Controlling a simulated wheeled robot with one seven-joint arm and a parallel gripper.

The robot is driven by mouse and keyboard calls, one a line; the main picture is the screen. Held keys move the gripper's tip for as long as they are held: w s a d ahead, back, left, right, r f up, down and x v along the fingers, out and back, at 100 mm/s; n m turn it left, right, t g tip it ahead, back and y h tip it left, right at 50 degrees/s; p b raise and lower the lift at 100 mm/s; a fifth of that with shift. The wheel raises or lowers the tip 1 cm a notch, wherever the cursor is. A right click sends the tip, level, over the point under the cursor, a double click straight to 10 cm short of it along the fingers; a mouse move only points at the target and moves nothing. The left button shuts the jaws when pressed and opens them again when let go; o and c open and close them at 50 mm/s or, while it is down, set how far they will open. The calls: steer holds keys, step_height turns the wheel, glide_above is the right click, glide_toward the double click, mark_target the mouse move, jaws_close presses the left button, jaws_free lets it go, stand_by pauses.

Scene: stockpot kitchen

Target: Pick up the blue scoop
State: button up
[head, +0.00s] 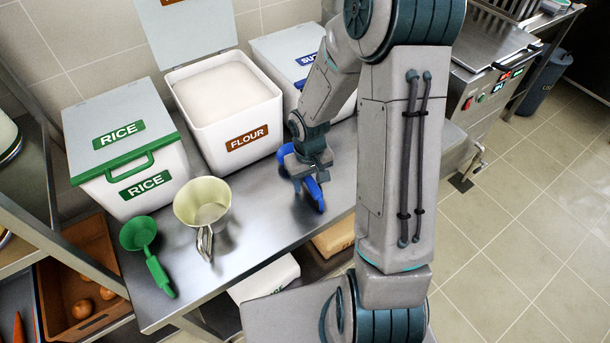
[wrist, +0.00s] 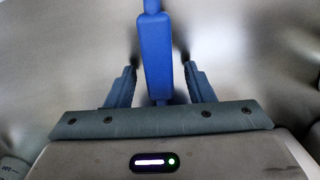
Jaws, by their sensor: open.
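The blue scoop (head: 313,192) lies on the steel table, to the right of the flour bin in the head view. Its handle points toward the front edge, and my arm and gripper hide part of it. In the wrist view the blue handle (wrist: 155,55) runs between my two fingers. My gripper (wrist: 160,80) is open, with a gap on each side of the handle. In the head view my gripper (head: 308,172) is low over the scoop. Whether a finger touches the table is hard to tell.
The open flour bin (head: 247,112) stands left of my gripper, beside the closed rice bin (head: 138,172). A sugar bin (head: 285,48) is partly hidden behind my arm. A green scoop (head: 147,255) and a cream scoop with metal handle (head: 190,205) lie at the table's left.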

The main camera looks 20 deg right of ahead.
jaws_close()
